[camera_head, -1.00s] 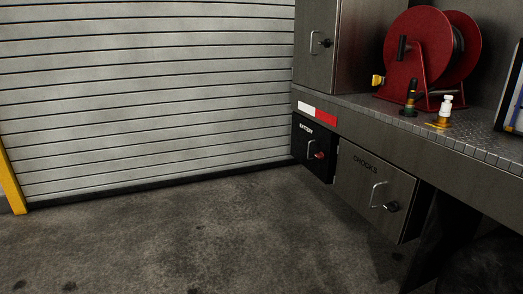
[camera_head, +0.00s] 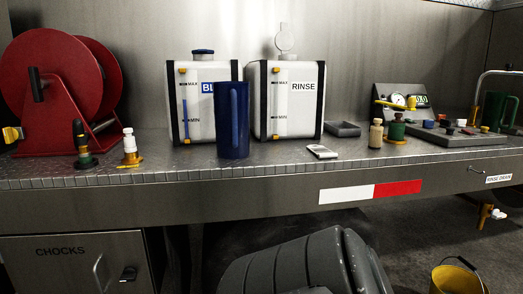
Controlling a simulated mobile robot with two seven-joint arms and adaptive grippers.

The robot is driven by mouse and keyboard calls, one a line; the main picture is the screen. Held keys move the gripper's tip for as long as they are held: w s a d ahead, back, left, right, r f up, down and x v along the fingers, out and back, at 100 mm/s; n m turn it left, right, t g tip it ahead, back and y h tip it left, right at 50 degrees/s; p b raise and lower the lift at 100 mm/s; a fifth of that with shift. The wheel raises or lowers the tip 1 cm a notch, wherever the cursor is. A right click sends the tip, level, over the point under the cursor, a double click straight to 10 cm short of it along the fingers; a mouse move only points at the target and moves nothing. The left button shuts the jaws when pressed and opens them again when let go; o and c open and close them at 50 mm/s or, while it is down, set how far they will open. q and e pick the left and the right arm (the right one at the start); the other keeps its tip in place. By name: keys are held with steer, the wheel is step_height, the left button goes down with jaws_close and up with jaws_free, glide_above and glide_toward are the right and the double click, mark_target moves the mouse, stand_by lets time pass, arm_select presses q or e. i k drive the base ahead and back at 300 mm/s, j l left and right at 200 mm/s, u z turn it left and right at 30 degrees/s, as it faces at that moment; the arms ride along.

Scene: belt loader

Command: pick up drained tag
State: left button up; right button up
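A small pale tag (camera_head: 322,152) lies flat on the metal bench (camera_head: 270,163), in front of the RINSE tank. It has some dark marking, too small to read, so I cannot tell whether it is the drained tag. Neither of my grippers shows in the head view.
A blue jug (camera_head: 233,120) stands left of the tag, before two white tanks; the right one is the RINSE tank (camera_head: 290,98). Bottle-like fittings (camera_head: 376,134) and a grey tray (camera_head: 343,129) are to the right. A red reel (camera_head: 62,95) is at left. A dark ribbed object (camera_head: 300,265) is below.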

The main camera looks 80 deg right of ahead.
mark_target(321, 151)
steer(key=z, duration=3.6)
